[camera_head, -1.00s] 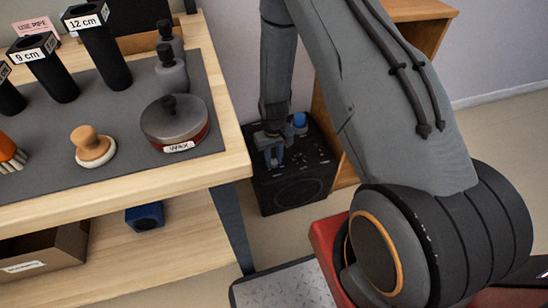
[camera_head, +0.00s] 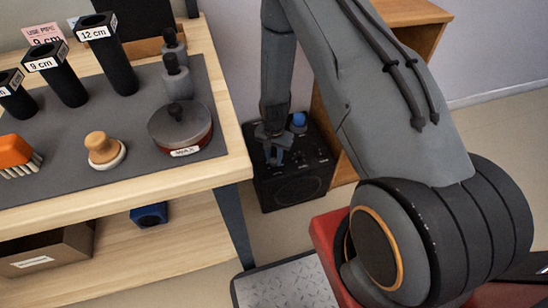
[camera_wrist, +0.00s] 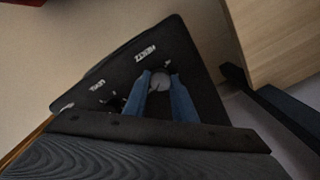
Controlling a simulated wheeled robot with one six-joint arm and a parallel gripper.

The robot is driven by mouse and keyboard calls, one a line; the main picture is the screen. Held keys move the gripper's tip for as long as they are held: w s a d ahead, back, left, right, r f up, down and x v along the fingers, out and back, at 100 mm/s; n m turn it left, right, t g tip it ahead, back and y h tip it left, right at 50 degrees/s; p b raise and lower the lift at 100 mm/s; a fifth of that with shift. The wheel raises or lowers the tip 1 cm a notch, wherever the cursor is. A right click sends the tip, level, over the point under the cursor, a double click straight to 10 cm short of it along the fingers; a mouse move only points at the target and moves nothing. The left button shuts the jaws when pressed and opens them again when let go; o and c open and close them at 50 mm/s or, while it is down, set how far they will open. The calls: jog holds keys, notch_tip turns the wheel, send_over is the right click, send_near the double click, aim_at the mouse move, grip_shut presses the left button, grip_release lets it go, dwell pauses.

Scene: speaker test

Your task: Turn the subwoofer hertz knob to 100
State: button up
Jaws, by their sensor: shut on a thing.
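The subwoofer (camera_head: 295,190) is a black box on the floor between the workbench and a wooden cabinet. Its top panel faces up and carries knobs and white labels. In the wrist view, the hertz knob (camera_wrist: 160,80) is a grey round knob beside the HERTZ label (camera_wrist: 145,53). My gripper (camera_head: 273,157) points down at the panel, and its blue fingers (camera_wrist: 165,92) are shut on the hertz knob, one on each side. The scale marks and the knob's pointer are too dark and small to read.
A blue round part (camera_head: 299,119) sits at the back of the subwoofer. The workbench (camera_head: 228,160), with its dark leg (camera_head: 234,222), stands close on the left. The wooden cabinet (camera_head: 346,160) is close on the right. A wax tin (camera_head: 180,130) stands near the bench edge.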

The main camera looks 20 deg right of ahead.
aim_at(274, 160)
jog(key=shift+m, duration=0.4)
jog(key=o, duration=1)
jog(key=shift+a, duration=0.1)
jog(key=shift+o, duration=0.2)
jog(key=shift+r+p, duration=0.55)
jog(key=shift+r, duration=3.4)
